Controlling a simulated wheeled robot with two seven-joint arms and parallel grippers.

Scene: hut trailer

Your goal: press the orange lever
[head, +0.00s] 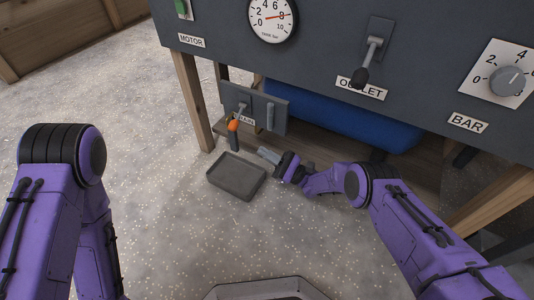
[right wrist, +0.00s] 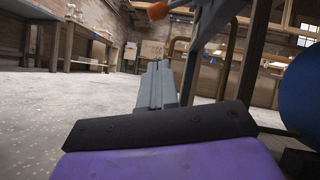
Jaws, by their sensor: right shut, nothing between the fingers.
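The orange lever (head: 233,125) sticks out from a small grey panel (head: 265,108) low under the bench, above a partly hidden label. Its orange end also shows at the top of the right wrist view (right wrist: 157,11), above and ahead of the fingers. My right gripper (head: 262,151) is shut and empty, low beside the tray, below and to the right of the lever and apart from it. In the right wrist view its fingers (right wrist: 158,75) lie together. My left arm shows at the left, but its gripper is not in view.
A shallow grey tray (head: 237,194) lies on the floor below the lever. A blue tank (head: 340,130) sits behind under the bench. A wooden leg (head: 191,100) stands left of the small panel. The upper panel carries the outlet lever (head: 368,62), a gauge (head: 272,17) and a dial (head: 507,80).

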